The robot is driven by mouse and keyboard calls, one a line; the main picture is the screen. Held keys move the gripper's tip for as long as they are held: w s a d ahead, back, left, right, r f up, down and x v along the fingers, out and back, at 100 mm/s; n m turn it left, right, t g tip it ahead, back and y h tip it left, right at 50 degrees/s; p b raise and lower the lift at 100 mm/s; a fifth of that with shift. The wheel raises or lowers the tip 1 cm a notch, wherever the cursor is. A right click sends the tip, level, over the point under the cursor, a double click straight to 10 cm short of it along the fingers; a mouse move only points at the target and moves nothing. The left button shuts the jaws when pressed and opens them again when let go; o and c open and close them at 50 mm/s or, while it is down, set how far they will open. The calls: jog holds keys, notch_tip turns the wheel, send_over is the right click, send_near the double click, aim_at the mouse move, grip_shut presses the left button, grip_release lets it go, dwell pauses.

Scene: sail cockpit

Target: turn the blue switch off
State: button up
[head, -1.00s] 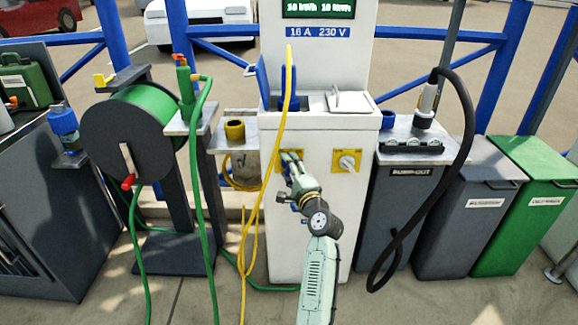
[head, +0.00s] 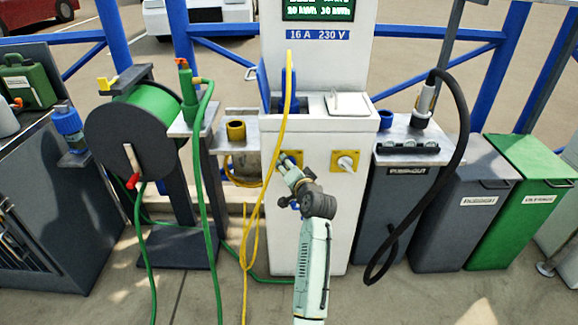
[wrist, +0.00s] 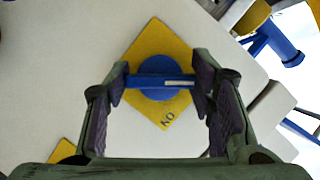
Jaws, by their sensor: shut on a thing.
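The blue switch (wrist: 160,91) is a round knob with a straight grip bar on a yellow plate (wrist: 152,46). In the wrist view the plate appears tilted, with "ON" upside down near its lower corner. The bar lies nearly level there, with a white mark towards its right end. My gripper (wrist: 160,80) is shut on the bar, one finger at each end. In the head view my gripper (head: 285,163) is at the left yellow plate of the white pedestal (head: 342,215) and hides most of the switch.
A white switch (head: 345,162) on another yellow plate is to the right. A yellow cable (head: 262,180) hangs just left of my gripper. A green hose reel (head: 140,125) stands left; a black cable (head: 468,120) and bins are right.

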jog(key=shift+r+n+h, duration=0.1)
jog(key=shift+n+h, duration=0.2)
jog(key=shift+n, duration=0.2)
jog(key=o, duration=1.2)
jog(key=shift+c, duration=0.2)
jog(key=v, duration=1.2)
